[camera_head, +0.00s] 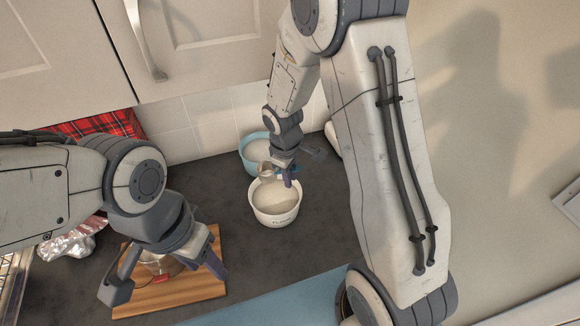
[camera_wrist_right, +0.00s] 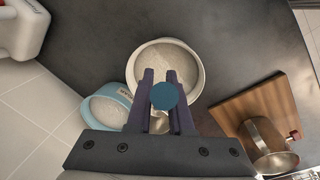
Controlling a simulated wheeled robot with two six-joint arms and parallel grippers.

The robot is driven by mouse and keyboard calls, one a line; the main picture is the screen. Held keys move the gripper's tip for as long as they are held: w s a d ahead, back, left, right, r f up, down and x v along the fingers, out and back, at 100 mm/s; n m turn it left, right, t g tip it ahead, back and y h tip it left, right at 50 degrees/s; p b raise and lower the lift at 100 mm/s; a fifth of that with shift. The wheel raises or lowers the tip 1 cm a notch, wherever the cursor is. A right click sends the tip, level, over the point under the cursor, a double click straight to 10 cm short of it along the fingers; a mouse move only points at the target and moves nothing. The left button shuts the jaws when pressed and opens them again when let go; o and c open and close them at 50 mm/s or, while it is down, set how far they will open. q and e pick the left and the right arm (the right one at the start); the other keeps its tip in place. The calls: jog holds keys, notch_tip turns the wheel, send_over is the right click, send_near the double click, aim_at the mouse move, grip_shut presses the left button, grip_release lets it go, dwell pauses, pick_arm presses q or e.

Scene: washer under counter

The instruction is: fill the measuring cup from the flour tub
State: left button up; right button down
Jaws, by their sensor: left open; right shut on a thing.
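The flour tub (camera_head: 276,217) is a white round tub with dark lettering on its front, holding pale powder. It also shows in the wrist view (camera_wrist_right: 199,80). My right gripper (camera_head: 289,177) is shut on the measuring cup (camera_head: 265,171), a small metal cup with a blue part between the fingers. The cup is over the tub's back rim in the head view; I cannot tell whether it touches. In the wrist view the fingers hide most of the cup (camera_wrist_right: 159,122), so its contents are unclear. My left gripper (camera_head: 165,270) is open above the wooden board.
A blue tub (camera_head: 246,148) of white powder stands behind the flour tub. A metal pot (camera_wrist_right: 266,140) with a red part sits on the wooden board (camera_head: 187,291). A white jug (camera_wrist_right: 22,28) stands near the wall. Dark counter is clear right of the flour tub.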

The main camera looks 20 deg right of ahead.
jog(key=shift+f+b, duration=4.65)
jog(key=shift+f, duration=0.75)
jog(key=shift+r, duration=0.15)
notch_tip(320, 180, up, 9)
jog(key=p, duration=0.8)
